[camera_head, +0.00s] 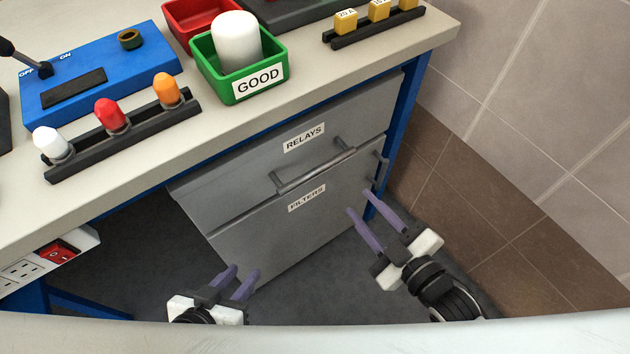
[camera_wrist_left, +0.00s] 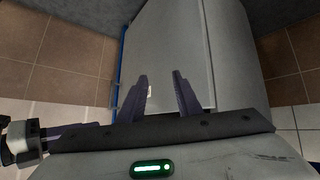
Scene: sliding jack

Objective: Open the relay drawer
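The relay drawer (camera_head: 262,148) is the upper grey drawer under the bench, labelled RELAYS, with a grey bar handle (camera_head: 315,168) across its front. It looks closed. Below it is the filters drawer (camera_head: 290,230), labelled FILTERS, with part of its handle (camera_head: 382,172) showing at the right. My left gripper (camera_head: 241,276) is open and empty, low in front of the cabinet and apart from it. Its two fingers (camera_wrist_left: 161,92) show spread in the left wrist view, with grey cabinet surfaces beyond. My right gripper (camera_head: 360,204) is open and empty, right of the drawers and below the handle.
A tiled wall (camera_head: 540,100) stands right. Floor is clear before the cabinet.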

